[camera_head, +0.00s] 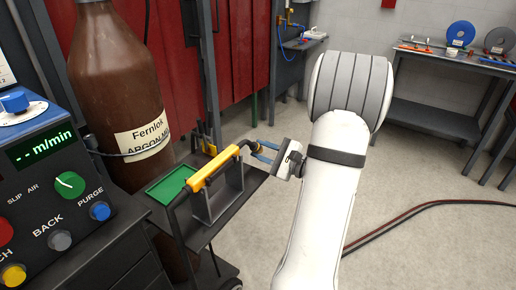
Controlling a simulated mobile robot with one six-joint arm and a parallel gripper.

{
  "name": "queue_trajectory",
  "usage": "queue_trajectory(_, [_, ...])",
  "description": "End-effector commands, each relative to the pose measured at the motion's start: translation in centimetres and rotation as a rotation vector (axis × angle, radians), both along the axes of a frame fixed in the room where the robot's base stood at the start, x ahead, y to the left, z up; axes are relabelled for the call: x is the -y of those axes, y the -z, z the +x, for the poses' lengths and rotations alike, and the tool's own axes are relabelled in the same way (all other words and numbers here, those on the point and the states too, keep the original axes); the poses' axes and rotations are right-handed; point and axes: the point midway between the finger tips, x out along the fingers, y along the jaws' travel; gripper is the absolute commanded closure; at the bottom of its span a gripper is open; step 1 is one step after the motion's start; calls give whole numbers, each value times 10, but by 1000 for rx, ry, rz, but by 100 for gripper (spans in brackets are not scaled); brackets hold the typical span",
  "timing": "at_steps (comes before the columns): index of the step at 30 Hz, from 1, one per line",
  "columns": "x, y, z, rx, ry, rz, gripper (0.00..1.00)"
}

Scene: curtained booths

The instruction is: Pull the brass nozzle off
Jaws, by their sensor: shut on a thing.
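A yellow-handled torch (214,168) rests on a grey stand (222,200) on a small dark cart. Its dark head (250,144) points right, toward my arm. My gripper (262,151) is at that head, with its blue-grey fingers reaching in from the right. The fingers are shut on the small end piece of the torch, at the nozzle's place. The nozzle is too small and too covered by the fingers for its brass colour to show. I cannot tell whether it is still seated on the head.
A green tray (171,184) lies on the cart, left of the stand. A brown gas bottle (115,75) and a blue control panel (55,170) stand at left. Red curtains (240,50) hang behind. A bench (440,75) is at back right. Hoses (430,204) cross the open floor.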

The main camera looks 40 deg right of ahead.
Motion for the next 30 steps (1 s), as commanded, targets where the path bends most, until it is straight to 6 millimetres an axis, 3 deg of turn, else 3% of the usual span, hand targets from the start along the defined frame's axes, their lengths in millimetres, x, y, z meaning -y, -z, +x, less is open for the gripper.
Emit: queue_trajectory(30, [26, 29, 10, 0, 3, 0, 100])
